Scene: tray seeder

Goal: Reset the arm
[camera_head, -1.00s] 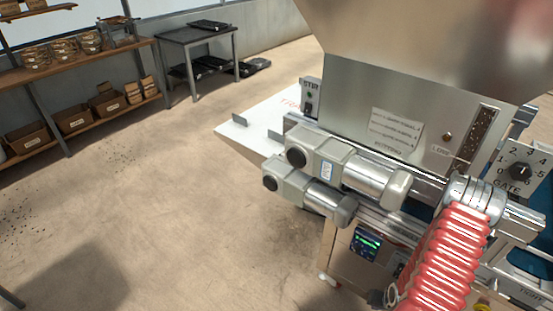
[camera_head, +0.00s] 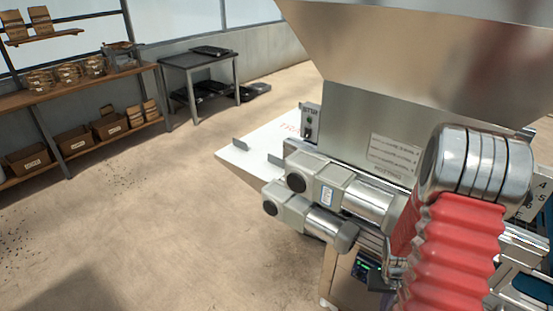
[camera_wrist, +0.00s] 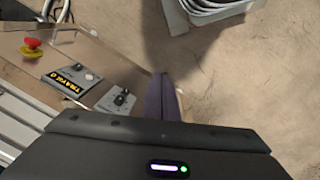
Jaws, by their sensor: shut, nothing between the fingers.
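My arm, with its red ribbed sleeve and silver joint, rises at the right of the head view in front of the seeder (camera_head: 345,120). My gripper (camera_wrist: 164,82) shows in the wrist view as dark fingers pressed together, shut and empty. The fingertips are beside the edge of a control panel (camera_wrist: 95,82) and appear over the bare floor. The gripper does not show in the head view.
The panel carries a red mushroom button (camera_wrist: 32,44) and a black dial (camera_wrist: 122,97). Grey coiled hose or cable (camera_wrist: 218,8) lies at the top.

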